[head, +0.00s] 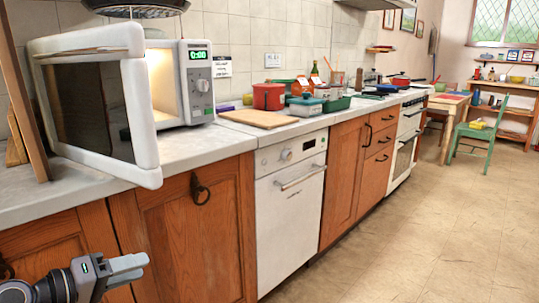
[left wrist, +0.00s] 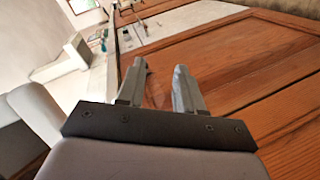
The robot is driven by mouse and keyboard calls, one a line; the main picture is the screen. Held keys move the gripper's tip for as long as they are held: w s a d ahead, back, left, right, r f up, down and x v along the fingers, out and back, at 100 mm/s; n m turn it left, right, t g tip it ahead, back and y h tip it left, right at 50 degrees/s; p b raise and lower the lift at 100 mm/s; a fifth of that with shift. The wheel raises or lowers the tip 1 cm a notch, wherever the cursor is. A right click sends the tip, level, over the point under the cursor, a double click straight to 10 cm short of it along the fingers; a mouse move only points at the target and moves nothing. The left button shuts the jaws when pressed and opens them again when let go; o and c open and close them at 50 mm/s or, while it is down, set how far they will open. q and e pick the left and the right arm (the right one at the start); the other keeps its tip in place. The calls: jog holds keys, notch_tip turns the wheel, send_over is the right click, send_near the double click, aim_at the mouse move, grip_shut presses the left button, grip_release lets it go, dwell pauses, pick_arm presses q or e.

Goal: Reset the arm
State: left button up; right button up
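My left gripper (head: 128,269) is at the lower left of the head view, low in front of the wooden cabinet doors. In the left wrist view its two fingers (left wrist: 159,88) stand apart with nothing between them, so it is open and empty. The orange-brown wood of a cabinet door (left wrist: 240,70) fills the right of that view, behind the fingers. I cannot tell the exact gap to the wood. My right gripper is in neither view.
A white microwave (head: 197,80) stands on the counter (head: 190,147) with its door (head: 100,95) swung open past the counter edge, above my left gripper. A white dishwasher (head: 290,210) is further right. The tiled floor (head: 430,220) is open at right.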

pick_arm(q)
jog(key=s+d+f+m+g+y, duration=0.1)
jog(key=s+d+f+m+y, duration=0.2)
jog(key=f, duration=0.5)
jog(key=s+d+f+y, duration=0.1)
jog(key=s+d+f, duration=0.2)
jog(key=s+f, duration=0.35)
jog(key=s+d+f+m+y, duration=0.1)
jog(key=s+d+f+m, duration=0.3)
jog(key=s+d+f, duration=0.3)
jog(key=s+a+r+p, duration=0.1)
jog(key=s+r+p, duration=0.1)
jog(key=r+p, duration=0.5)
jog(key=s+a+r+m+y+p, duration=0.1)
jog(key=s+r+p, duration=0.1)
jog(key=r+p, duration=0.6)
jog(key=p, duration=0.5)
jog(key=shift+s+a+r+g, duration=0.2)
jog(key=shift+a+r+g, duration=0.1)
jog(key=shift+a, duration=0.05)
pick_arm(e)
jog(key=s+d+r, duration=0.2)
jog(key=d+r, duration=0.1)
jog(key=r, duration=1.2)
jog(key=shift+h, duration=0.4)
pick_arm(q)
jog(key=shift+y, duration=0.3)
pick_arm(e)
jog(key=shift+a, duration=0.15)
